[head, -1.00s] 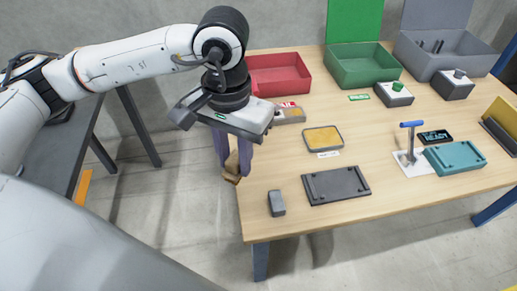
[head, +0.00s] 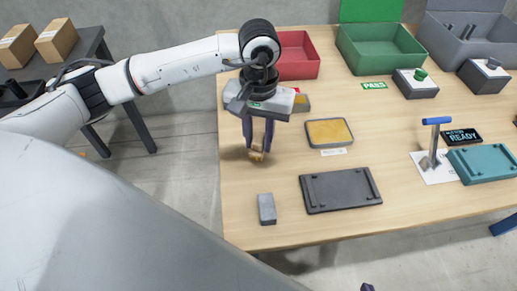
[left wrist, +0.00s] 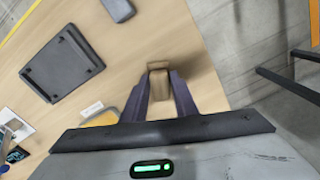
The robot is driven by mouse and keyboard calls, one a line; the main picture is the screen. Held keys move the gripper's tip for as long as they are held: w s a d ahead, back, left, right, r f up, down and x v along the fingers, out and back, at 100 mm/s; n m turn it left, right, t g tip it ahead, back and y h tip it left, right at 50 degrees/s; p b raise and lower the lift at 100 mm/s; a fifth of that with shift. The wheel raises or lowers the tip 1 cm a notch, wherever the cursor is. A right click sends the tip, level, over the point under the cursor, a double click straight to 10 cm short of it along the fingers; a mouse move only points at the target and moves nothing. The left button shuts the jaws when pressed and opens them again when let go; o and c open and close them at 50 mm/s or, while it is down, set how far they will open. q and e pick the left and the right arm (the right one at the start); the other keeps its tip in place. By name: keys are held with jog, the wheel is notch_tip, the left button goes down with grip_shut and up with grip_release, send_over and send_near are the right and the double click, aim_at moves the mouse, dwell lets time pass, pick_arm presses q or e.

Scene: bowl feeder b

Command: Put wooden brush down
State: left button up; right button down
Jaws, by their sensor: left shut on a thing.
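The wooden brush (head: 257,156) is a small tan block, held between the fingertips of my left gripper (head: 257,148). It is over the left part of the wooden table (head: 400,230), low near the surface. A shadow lies beside it; I cannot tell whether it touches. In the left wrist view the brush (left wrist: 158,66) sits between the two dark fingers, above or on the table top near its edge. My fingers hide part of the brush. A dark fingertip, seemingly of my right gripper (head: 367,287), just shows at the bottom edge of the head view.
A grey block (head: 266,209) and a dark flat tray (head: 341,190) lie nearer the front. A yellow-topped pad (head: 330,132) is to the right. Red (head: 299,57) and green (head: 380,50) bins stand behind. The table's left edge is close to the gripper.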

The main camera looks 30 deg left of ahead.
aim_at(259, 148)
pick_arm(q)
jog(key=shift+f, duration=1.8)
pick_arm(e)
jog(key=shift+w+r, duration=0.1)
jog(key=shift+w, duration=0.15)
pick_arm(q)
jog(key=shift+f+b, duration=0.15)
jog(key=shift+b, duration=0.25)
jog(key=o, duration=1)
jog(key=shift+c, duration=0.2)
pick_arm(e)
jog(key=shift+a, duration=0.1)
